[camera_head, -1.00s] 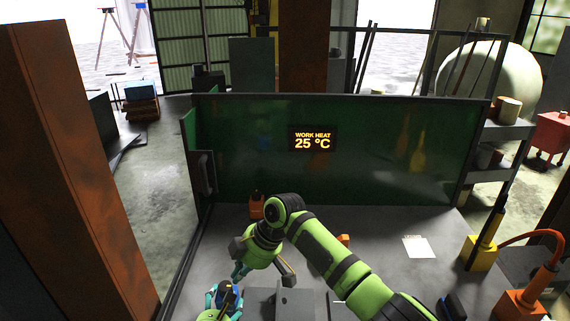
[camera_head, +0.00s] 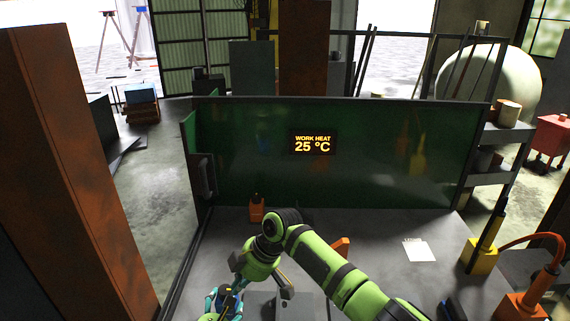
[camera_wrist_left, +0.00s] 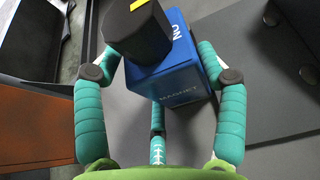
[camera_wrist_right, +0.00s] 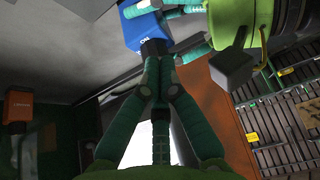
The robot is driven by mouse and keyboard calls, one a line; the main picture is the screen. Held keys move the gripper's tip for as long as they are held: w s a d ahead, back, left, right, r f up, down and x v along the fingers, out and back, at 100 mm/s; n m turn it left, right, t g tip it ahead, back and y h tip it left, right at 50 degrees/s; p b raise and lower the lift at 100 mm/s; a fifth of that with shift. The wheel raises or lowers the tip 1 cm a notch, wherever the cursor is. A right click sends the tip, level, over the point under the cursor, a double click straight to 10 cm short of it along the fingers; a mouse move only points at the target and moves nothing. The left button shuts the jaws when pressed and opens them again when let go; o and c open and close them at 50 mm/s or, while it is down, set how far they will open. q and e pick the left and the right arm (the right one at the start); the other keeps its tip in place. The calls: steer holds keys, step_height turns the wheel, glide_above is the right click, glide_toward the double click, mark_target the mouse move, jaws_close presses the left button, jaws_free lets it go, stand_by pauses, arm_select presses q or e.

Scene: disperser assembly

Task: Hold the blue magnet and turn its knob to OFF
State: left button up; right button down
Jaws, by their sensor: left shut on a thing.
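The blue magnet (camera_wrist_left: 185,88) is a box with a black knob (camera_wrist_left: 138,30) on it. The knob has a yellow mark, and "ON" shows on the box beside it. My left gripper (camera_wrist_left: 156,66) is shut on the magnet, with teal fingers at its sides. In the right wrist view the magnet (camera_wrist_right: 143,28) and knob (camera_wrist_right: 154,47) lie just beyond my right gripper (camera_wrist_right: 160,64). Its fingertips are drawn together in front of the knob; I cannot tell whether they touch it. In the head view my right gripper (camera_head: 238,274) is low, beside the left, largely covering the magnet.
A grey work table (camera_head: 380,225) has a green screen (camera_head: 250,150) behind it, with a display reading 25 °C. An orange item (camera_head: 257,208) stands at the back left. A white paper (camera_head: 419,250) and a yellow-based device (camera_head: 480,256) are on the right.

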steer(key=shift+f, duration=1.3)
steer(key=shift+w+a+r, duration=0.1)
steer(key=shift+w+a, duration=0.05)
steer(key=shift+a, duration=0.05)
steer(key=shift+d, duration=0.25)
step_height(320, 180, up, 6)
steer(key=shift+d+f, duration=0.1)
step_height(320, 180, down, 6)
stand_by(1.1)
